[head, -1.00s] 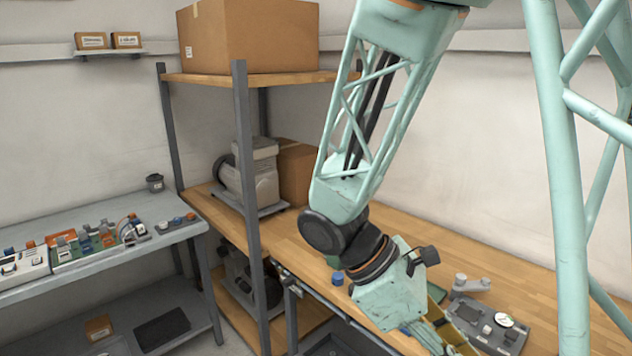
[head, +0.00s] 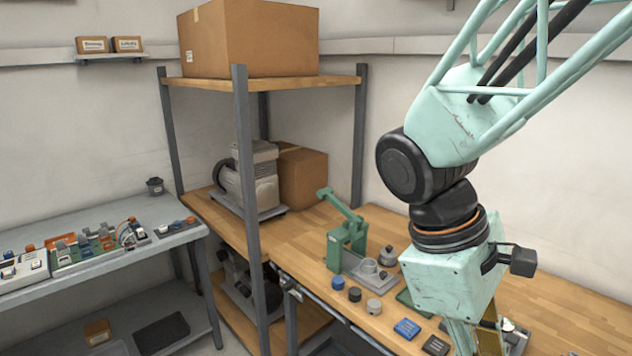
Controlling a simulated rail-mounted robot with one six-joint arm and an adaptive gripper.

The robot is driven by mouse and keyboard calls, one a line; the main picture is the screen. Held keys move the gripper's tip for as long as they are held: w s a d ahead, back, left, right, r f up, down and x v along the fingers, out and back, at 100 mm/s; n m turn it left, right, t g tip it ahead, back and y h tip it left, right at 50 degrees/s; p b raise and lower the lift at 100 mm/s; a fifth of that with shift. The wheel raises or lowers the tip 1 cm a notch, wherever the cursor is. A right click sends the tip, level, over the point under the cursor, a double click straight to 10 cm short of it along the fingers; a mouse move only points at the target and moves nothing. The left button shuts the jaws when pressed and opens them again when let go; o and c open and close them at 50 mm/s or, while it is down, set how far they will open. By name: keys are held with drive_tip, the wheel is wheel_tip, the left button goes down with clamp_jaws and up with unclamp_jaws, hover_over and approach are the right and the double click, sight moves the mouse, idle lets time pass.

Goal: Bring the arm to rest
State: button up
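My arm, pale teal with black wrist joints, reaches down from the upper right in the head view. My gripper (head: 478,342) hangs below the teal wrist block, over the front right of the wooden bench (head: 300,240). Its lower end is cut off by the bottom edge of the picture. I cannot tell whether its fingers are open or shut, or whether anything is between them.
A green lever press (head: 346,240) stands on the bench, with small round caps (head: 354,294) and a blue part (head: 407,328) in front. A shelf post (head: 247,200) rises at centre left. A compressor (head: 255,180) sits behind it. A grey side table (head: 100,262) holds parts.

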drive_tip(key=s+a+r+m+t+y, duration=0.3)
drive_tip(key=s+r+m+t+y, duration=0.1)
drive_tip(key=r+m, duration=0.4)
drive_tip(key=shift+s+a+r+m+t, duration=0.3)
drive_tip(key=shift+s+r+t, duration=0.65)
drive_tip(key=shift+s, duration=0.3)
drive_tip(key=shift+d, duration=0.2)
idle(0.4)
